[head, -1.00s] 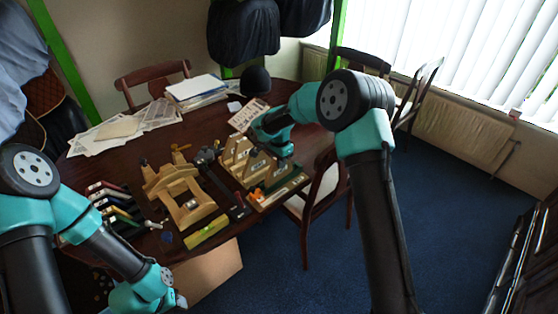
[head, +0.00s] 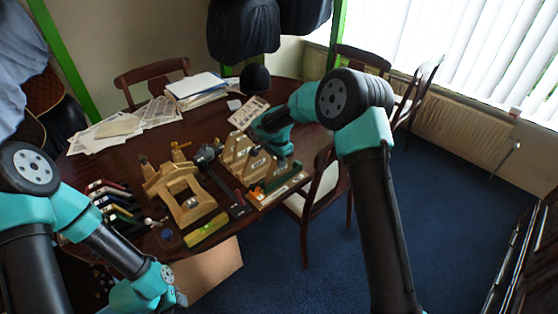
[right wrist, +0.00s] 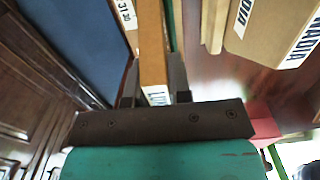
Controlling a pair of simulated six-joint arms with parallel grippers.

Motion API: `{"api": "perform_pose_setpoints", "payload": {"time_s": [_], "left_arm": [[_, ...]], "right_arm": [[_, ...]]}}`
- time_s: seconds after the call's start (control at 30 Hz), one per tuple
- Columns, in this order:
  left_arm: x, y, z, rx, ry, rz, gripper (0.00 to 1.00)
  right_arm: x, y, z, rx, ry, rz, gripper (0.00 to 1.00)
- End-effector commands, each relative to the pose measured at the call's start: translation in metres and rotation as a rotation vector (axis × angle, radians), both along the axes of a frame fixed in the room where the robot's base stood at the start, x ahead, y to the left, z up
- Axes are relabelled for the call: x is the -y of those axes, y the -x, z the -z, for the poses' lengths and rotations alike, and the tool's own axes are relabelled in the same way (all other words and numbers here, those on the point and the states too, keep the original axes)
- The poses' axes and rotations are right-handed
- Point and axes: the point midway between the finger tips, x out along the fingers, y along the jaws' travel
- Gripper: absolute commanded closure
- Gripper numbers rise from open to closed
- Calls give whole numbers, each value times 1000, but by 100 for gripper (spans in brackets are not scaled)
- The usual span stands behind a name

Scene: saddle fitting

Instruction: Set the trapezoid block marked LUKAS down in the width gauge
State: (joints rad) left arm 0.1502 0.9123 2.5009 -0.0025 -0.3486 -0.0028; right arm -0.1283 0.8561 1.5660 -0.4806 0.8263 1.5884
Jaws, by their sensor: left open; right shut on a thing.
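The LUKAS block (right wrist: 153,55) shows edge-on in the right wrist view as a thin wooden piece with a partly hidden label starting "LU". My right gripper (right wrist: 154,78) is shut on it, one finger on each side. In the head view this gripper (head: 274,150) is low over the right end of the table, at what looks like the width gauge (head: 284,191), a wooden board with a pale strip and a green part. A numbered scale (right wrist: 125,12) shows beside the block. I cannot tell whether the block touches the gauge. My left gripper (head: 168,291) is open and empty at the lower left.
Other trapezoid blocks (head: 240,155) stand left of the gauge; a NADIA label (right wrist: 300,40) shows close by. A black tool (head: 222,182), a wooden frame (head: 184,195), a yellow-green level (head: 206,229) and several dark-handled items (head: 112,198) lie further left. Papers (head: 130,128) cover the back.

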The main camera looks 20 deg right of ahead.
Motion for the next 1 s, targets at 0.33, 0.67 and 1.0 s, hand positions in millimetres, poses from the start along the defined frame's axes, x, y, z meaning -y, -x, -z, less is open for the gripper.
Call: {"api": "perform_pose_setpoints", "payload": {"time_s": [0.33,0.67,1.0], "left_arm": [[0,0,0,0,0,0,57],[0,0,0,0,0,0,57],[0,0,0,0,0,0,57]], "right_arm": [[0,0,3,0,0,0,100],[0,0,6,0,0,0,100],[0,0,10,0,0,0,100]]}}
